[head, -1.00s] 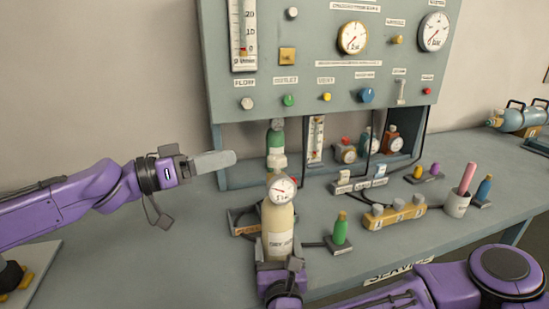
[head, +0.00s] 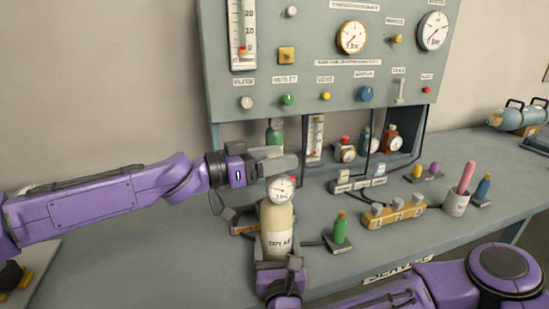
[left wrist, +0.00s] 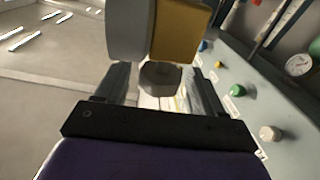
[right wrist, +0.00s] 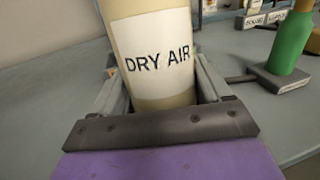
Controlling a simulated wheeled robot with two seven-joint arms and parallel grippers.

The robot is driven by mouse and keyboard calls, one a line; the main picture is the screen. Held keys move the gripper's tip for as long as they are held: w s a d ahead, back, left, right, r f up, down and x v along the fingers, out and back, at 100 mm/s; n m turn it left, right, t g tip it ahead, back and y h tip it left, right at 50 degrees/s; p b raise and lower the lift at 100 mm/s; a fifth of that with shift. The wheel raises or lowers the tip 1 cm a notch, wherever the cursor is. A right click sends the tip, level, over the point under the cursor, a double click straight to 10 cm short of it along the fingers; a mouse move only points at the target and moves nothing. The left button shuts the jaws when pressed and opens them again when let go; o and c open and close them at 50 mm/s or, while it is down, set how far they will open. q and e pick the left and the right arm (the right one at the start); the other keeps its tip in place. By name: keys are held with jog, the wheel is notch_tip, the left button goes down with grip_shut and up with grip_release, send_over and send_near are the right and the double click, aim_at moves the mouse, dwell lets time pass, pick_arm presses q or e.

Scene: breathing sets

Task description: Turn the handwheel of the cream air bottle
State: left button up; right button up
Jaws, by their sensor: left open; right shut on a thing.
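The cream air bottle (head: 277,232) stands upright, with a white label and a round dial gauge (head: 281,189) at its top. The right wrist view shows its label reading DRY AIR, and the bottle body (right wrist: 160,85) between my right fingers. My right gripper (head: 279,264) is shut on the lower bottle. My left gripper (head: 282,163) is open at the bottle's top, just above the gauge. In the left wrist view a dark faceted knob, apparently the handwheel (left wrist: 160,78), sits between the open fingers, beside a brass block (left wrist: 180,35). The handwheel is hidden in the head view.
A grey panel (head: 300,75) with dials and knobs stands close behind my left gripper. A green bottle (head: 339,228) stands right of the cream one. A yellow block (head: 393,214) and a cup (head: 457,202) lie farther right. The bench at left is mostly clear.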

pick_arm(q)
jog(key=c, duration=1)
jog(key=shift+m+g+h, duration=0.3)
jog(key=shift+g, duration=0.1)
jog(key=m+g+h, duration=0.1)
jog(key=m+g, duration=0.1)
jog(key=g, duration=0.1)
jog(key=m+g+h, duration=0.1)
jog(key=m+g, duration=0.1)
jog(key=g, duration=0.2)
jog(key=shift+w, duration=0.15)
jog(key=m+g, duration=0.2)
jog(key=g, duration=0.2)
jog(key=m+g+y, duration=0.1)
jog(key=m+g, duration=0.2)
jog(key=g, duration=0.1)
jog(key=shift+r+m+g, duration=0.15)
jog(key=shift+m+g, duration=0.15)
jog(key=shift+m+g+y, duration=0.3)
jog(key=shift+g+y, duration=0.1)
